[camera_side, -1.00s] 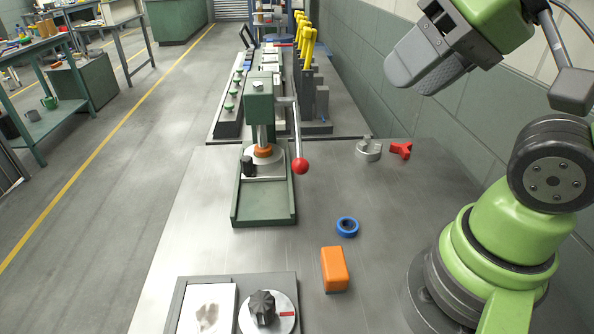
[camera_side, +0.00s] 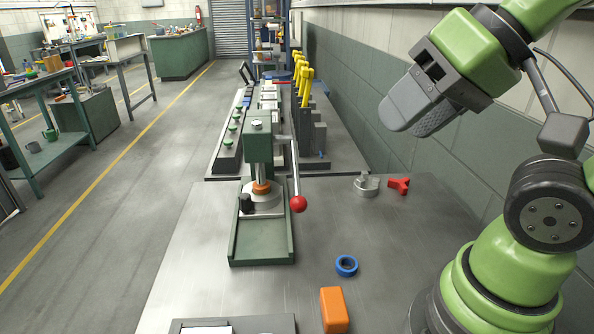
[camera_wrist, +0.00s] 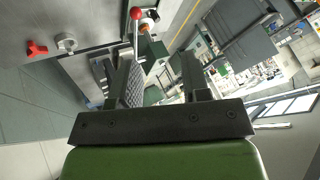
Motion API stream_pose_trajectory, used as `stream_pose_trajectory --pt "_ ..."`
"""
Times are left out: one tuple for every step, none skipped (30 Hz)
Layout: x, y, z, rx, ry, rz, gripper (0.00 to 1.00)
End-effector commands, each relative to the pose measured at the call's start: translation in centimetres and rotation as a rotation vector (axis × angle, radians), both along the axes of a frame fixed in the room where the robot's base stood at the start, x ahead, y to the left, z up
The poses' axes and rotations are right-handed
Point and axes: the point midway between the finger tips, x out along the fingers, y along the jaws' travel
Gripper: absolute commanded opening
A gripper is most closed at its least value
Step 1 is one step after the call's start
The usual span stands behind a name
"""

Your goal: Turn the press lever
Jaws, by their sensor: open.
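The green press (camera_side: 258,145) stands on the metal table with its tray toward the camera. Its lever (camera_side: 296,170) hangs down on the press's right side, and a red ball knob (camera_side: 298,204) is at its lower end. The knob also shows near the top of the wrist view (camera_wrist: 136,13), beyond the finger tips. My gripper (camera_side: 410,122) is raised above the table, up and to the right of the lever and apart from it. In the wrist view its two fingers (camera_wrist: 161,78) are spread with nothing held between them.
A blue ring (camera_side: 346,265) and an orange block (camera_side: 334,310) lie on the near table (camera_side: 210,295). A grey metal part (camera_side: 366,185) and a red part (camera_side: 399,186) lie at its back right. Yellow-handled levers (camera_side: 303,85) stand behind. Table between knob and ring is clear.

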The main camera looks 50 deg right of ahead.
Motion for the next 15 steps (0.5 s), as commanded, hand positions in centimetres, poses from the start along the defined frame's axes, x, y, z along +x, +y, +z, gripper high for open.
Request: stream_pose_trajectory --pt "0.00 0.00 0.00 0.000 0.000 0.000 0.43" --pt "0.00 0.00 0.00 0.000 0.000 0.000 0.43" --pt "0.00 0.00 0.00 0.000 0.000 0.000 0.43" --pt "0.00 0.00 0.00 0.000 0.000 0.000 0.43" --pt "0.00 0.00 0.00 0.000 0.000 0.000 0.43" --pt "0.00 0.00 0.00 0.000 0.000 0.000 0.43" --pt "0.00 0.00 0.00 0.000 0.000 0.000 0.43" --pt "0.00 0.00 0.00 0.000 0.000 0.000 0.43" --pt "0.00 0.00 0.00 0.000 0.000 0.000 0.43" --pt "0.00 0.00 0.00 0.000 0.000 0.000 0.43" --pt "0.00 0.00 0.00 0.000 0.000 0.000 0.50" --pt "0.03 0.00 -0.02 0.003 0.004 -0.003 0.59" --pt "0.09 0.01 -0.07 0.008 0.013 -0.009 0.59" --pt "0.18 0.01 -0.16 0.018 0.026 -0.018 0.59" --pt "0.36 0.03 -0.34 0.037 0.055 -0.038 0.59"
